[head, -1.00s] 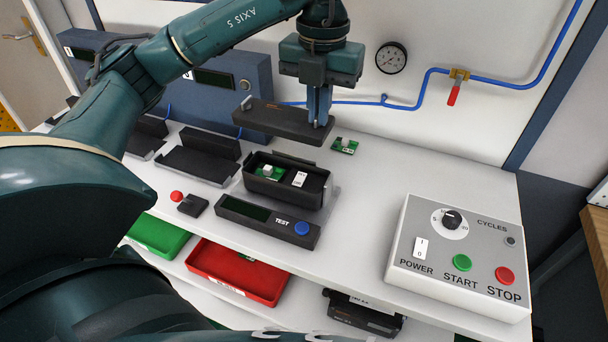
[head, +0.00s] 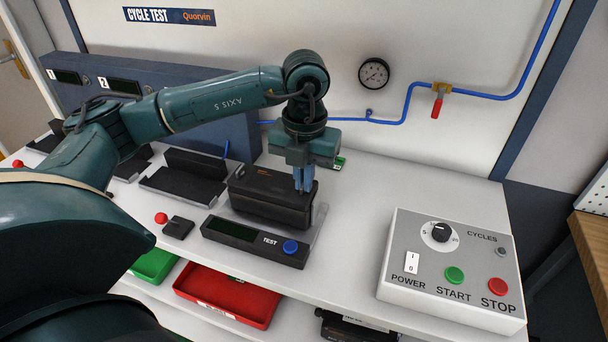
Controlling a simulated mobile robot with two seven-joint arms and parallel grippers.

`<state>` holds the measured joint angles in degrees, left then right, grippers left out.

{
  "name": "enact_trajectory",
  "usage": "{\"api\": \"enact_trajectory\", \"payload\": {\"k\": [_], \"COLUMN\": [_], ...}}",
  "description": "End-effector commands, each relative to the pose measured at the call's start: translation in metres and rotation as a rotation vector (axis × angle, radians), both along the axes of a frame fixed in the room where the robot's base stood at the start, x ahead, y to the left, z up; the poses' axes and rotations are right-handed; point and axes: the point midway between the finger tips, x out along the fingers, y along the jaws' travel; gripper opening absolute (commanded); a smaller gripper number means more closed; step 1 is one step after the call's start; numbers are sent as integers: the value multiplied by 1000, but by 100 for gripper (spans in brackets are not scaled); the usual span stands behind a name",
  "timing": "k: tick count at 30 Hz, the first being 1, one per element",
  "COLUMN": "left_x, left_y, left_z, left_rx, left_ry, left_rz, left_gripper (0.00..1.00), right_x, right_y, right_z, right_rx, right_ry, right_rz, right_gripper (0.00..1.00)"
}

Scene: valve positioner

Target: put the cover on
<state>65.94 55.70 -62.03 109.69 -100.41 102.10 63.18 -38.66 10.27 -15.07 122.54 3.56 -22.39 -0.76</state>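The black cover (head: 268,184), with small orange lettering, sits on top of the black positioner housing (head: 262,209) in the middle of the bench. The two look aligned, but I cannot tell whether the cover is fully seated. The inside of the housing is hidden. My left gripper (head: 303,186) points down at the cover's right end, with its blue fingers close together there. It appears shut on the cover's edge. My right gripper is not in view.
The test unit (head: 254,242) with a blue button stands in front of the housing. A grey control box (head: 450,270) is at right. A green board (head: 339,162) lies behind my gripper. Red (head: 228,295) and green (head: 152,265) trays are below. Bench between housing and control box is clear.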

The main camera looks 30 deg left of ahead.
Motion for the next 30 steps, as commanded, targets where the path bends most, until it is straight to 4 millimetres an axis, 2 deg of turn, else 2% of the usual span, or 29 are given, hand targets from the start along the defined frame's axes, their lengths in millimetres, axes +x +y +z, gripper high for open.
{"api": "enact_trajectory", "payload": {"k": [6, 7, 15, 25, 30], "left_x": [0, 0, 0, 1, 1], "left_y": [0, 0, 0, 0, -1], "left_z": [-3, -3, -2, 4, 33], "left_rx": [-1, -1, -1, -2, -3], "left_ry": [-1, 0, 0, -1, -6], "left_rz": [0, 0, 0, 0, -1], "left_gripper": [0, 5, 27, 27, 27], "right_x": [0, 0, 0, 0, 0], "right_y": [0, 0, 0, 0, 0], "right_z": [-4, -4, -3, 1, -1], "right_rx": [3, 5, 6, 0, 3], "right_ry": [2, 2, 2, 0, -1], "right_rz": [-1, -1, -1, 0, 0], "right_gripper": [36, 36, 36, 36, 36]}}
